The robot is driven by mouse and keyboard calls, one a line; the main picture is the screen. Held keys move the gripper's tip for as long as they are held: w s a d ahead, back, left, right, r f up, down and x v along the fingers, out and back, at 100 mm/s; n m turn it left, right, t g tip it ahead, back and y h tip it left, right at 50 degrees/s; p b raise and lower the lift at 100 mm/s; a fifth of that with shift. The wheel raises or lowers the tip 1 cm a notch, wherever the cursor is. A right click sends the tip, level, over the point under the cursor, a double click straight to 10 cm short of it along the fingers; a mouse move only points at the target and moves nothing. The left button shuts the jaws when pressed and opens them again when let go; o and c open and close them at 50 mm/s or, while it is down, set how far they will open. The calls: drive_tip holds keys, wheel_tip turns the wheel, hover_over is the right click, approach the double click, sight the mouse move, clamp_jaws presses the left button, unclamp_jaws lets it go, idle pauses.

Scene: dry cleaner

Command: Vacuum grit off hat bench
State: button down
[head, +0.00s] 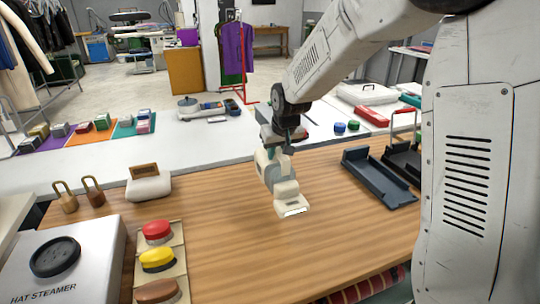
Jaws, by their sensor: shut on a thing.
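The wooden hat bench (225,225) fills the middle of the head view. My gripper (284,146) is above it, shut on a cream and grey hand-held vacuum (270,170). The vacuum hangs down with its wide nozzle (291,208) low over the middle of the bench. I cannot tell whether the nozzle touches the wood. I can make out no grit on the bench at this size. The gripper's fingers are partly hidden by the vacuum and the arm.
A box marked HAT STEAMER (95,262) and red, yellow and brown round pieces (157,259) stand at the left. A white block with a sign (148,187) and two padlock-like things (65,203) are behind. A dark tray (375,180) lies at the right. The bench's middle is clear.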

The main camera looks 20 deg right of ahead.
drive_tip(key=shift+r, duration=1.2)
